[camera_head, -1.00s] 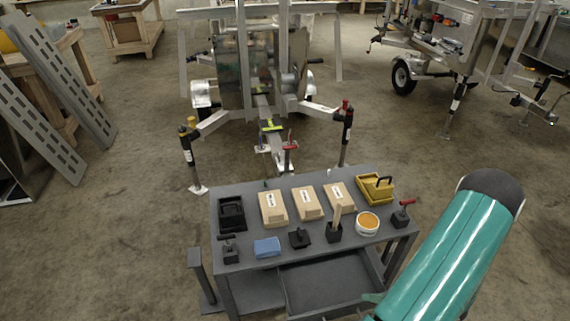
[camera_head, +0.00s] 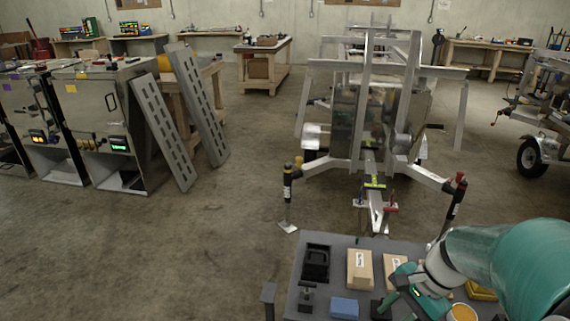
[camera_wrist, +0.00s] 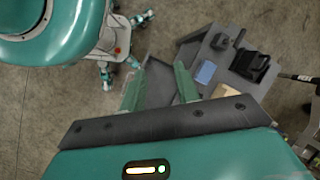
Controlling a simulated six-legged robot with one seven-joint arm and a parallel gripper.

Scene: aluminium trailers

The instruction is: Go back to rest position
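My teal arm reaches in from the lower right of the head view, over the right part of the grey table (camera_head: 340,246). My gripper (camera_head: 398,303) is partly seen there, in front of the boxes. In the wrist view its two green fingers stand apart with nothing between them, so my gripper (camera_wrist: 158,80) is open and empty. The grey table also shows in the wrist view (camera_wrist: 215,88), beyond the fingers. My own body and legs show at that view's upper left.
The table holds a black tray (camera_head: 316,262), a beige box (camera_head: 360,268), a blue block (camera_head: 344,308) and a cup with orange contents (camera_head: 462,313). An aluminium trailer (camera_head: 372,120) stands behind it. Steel cabinets (camera_head: 118,120) stand at left. The floor between is clear.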

